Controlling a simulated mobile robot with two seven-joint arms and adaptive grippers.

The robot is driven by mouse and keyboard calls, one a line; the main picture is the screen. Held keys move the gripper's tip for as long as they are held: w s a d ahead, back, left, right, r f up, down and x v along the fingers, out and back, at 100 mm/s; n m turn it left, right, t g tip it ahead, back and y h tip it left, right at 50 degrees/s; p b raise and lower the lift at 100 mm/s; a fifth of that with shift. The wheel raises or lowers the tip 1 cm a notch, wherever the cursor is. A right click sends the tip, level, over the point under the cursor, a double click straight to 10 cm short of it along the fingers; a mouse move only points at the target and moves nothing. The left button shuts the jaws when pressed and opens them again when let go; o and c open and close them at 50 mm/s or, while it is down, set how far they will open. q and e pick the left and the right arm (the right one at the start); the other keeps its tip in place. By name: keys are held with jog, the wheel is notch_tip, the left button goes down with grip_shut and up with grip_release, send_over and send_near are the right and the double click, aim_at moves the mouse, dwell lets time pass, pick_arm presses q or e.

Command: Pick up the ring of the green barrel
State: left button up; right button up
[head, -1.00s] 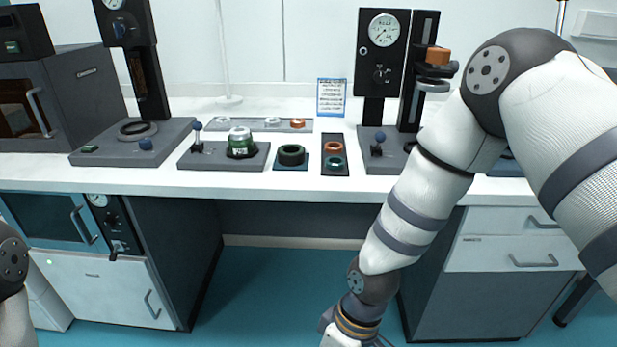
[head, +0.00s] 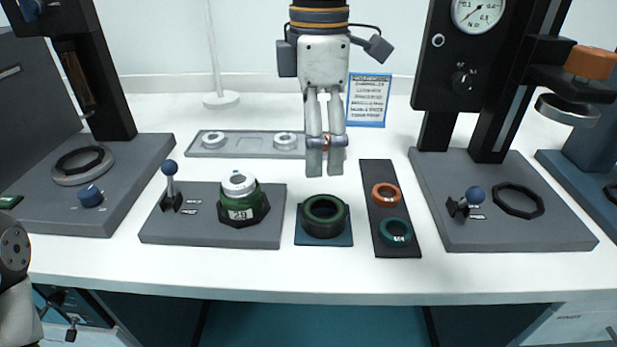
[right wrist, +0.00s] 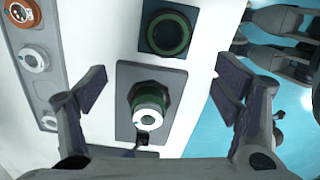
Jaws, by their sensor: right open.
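The green barrel (head: 240,208), labelled 29, stands upright in a dark collar on a grey plate (head: 160,230). A silver ring (head: 239,184) sits on its top. In the right wrist view the barrel (right wrist: 150,96) and its silver ring (right wrist: 147,118) show between the spread fingers, well below them. My right gripper (head: 325,160) points down over the table, right of the barrel in the head view, open and empty. Its two fingers also show in the wrist view (right wrist: 163,88). My left gripper is out of view.
A thick dark-green ring (head: 323,216) sits on a blue pad. A black strip (head: 378,172) holds orange and teal rings. A grey tray (head: 248,148) with more rings lies behind. A blue-knobbed lever (head: 170,180) stands left of the barrel. Gauge stands (head: 467,80) rise at right.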

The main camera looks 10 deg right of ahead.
send_over(325, 208)
jog(key=a, duration=0.1)
jog(key=f, duration=0.4)
jog(key=shift+s+f, duration=0.35)
jog(key=f, duration=0.4)
jog(key=d+f, duration=0.1)
jog(key=f, duration=0.1)
jog(key=shift+w+f, duration=0.3)
jog(key=shift+f, duration=0.1)
jog(key=c, duration=1.1)
